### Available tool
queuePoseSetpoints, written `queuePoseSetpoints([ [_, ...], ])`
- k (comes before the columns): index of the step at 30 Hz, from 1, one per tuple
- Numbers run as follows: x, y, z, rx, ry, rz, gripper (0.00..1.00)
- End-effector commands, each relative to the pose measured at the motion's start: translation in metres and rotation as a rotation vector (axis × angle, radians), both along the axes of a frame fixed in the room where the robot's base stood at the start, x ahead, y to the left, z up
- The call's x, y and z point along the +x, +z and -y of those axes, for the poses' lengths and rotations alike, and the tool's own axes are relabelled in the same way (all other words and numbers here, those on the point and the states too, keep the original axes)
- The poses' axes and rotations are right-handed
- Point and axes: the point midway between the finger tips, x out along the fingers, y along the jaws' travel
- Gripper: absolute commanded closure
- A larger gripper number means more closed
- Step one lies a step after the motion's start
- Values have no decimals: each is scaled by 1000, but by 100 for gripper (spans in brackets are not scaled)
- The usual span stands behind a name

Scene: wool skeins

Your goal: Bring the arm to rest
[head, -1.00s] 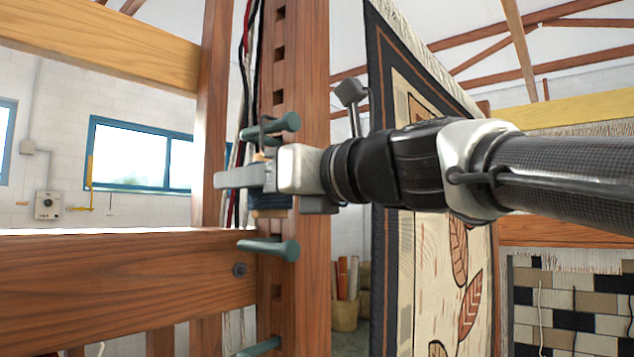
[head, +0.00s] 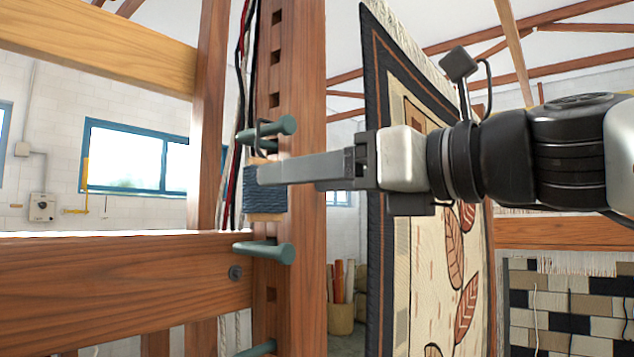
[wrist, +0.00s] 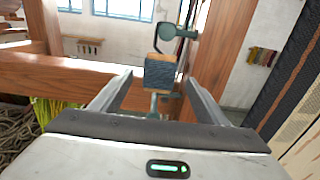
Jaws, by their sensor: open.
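My gripper (head: 262,174) reaches in from the right in the head view, its fingers level and pointing left. The fingers are apart and hold nothing. A dark blue wool skein (head: 265,202) on a wooden core hangs at the brown upright post, below an upper green peg (head: 276,127). In the head view my fingertips overlap the skein and hide part of it. In the wrist view the skein (wrist: 160,74) shows ahead, between and beyond the open fingers (wrist: 158,80), apparently clear of them.
The wooden post (head: 298,300) carries a lower green peg (head: 265,251) below the skein. A horizontal beam (head: 120,290) runs left from the post. A patterned rug (head: 400,250) hangs close behind my gripper. A basket of rolls (head: 341,315) stands behind on the floor.

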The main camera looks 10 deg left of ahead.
Motion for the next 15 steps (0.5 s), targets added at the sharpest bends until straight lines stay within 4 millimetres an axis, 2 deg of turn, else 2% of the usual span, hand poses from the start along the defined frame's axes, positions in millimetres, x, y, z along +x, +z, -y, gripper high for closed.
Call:
queuePoseSetpoints([
  [1, -6, 1, 12, 2, -4, 2, 32],
  [6, -20, 1, 38, 2, -1, 1, 32],
  [10, -25, 0, 49, 0, 0, 0, 32],
  [15, -28, 0, 53, 0, 0, 0, 32],
])
